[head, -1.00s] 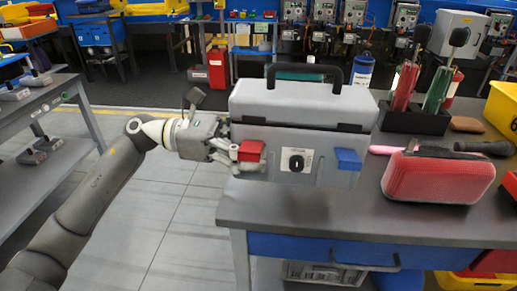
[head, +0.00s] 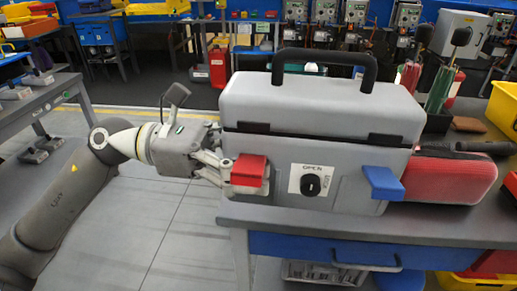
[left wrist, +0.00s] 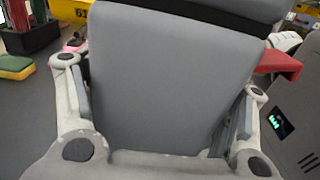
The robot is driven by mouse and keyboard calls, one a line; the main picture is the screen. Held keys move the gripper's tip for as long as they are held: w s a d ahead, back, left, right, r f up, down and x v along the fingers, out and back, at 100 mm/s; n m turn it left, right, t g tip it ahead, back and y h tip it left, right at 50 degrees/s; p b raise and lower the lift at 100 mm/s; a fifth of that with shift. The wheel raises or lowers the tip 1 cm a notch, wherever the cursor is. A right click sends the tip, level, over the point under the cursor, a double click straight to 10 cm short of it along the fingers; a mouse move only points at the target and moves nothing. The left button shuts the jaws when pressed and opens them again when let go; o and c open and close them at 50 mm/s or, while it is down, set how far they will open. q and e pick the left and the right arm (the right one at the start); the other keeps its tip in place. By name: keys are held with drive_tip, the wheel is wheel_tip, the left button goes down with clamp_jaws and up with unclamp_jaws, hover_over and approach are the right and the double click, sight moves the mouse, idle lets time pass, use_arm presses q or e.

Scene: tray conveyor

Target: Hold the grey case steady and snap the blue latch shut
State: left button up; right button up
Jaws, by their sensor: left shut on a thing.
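The grey case (head: 325,105) with a black handle is at the left end of the bench. Its front has a red latch (head: 249,170), a blue latch (head: 383,183) sticking outward, and a black knob (head: 311,186) on a label reading "OPEN". My left gripper (head: 222,173) is shut on the case's left end. In the left wrist view its two fingers (left wrist: 160,95) lie on either side of the case's grey end wall (left wrist: 155,60). My right gripper is out of view.
A red case (head: 445,178) lies close behind the grey case's right end. A tool rack (head: 436,118) stands behind, partly hidden. The bench top (head: 440,220) is bare along its front. A yellow bin (head: 502,108) is at the right edge.

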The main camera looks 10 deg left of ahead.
use_arm(q)
drive_tip(key=shift+w+r, duration=0.1)
drive_tip(key=shift+w, duration=0.05)
drive_tip(key=w+f, duration=0.3)
drive_tip(key=w, duration=0.1)
drive_tip(key=w+a+f, duration=0.1)
drive_tip(key=w+f, duration=0.2)
drive_tip(key=w, duration=0.2)
drive_tip(key=w+a+f, duration=0.1)
drive_tip(key=w+f, duration=0.3)
drive_tip(key=shift+w, duration=0.35)
drive_tip(key=shift+f, duration=1.05)
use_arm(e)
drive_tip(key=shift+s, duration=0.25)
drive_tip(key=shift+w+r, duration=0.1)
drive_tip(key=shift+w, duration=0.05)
use_arm(q)
drive_tip(key=shift+f, duration=0.15)
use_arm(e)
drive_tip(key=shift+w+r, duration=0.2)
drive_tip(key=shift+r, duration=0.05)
use_arm(q)
drive_tip(key=shift+f+b, duration=0.1)
drive_tip(key=shift+b, duration=0.2)
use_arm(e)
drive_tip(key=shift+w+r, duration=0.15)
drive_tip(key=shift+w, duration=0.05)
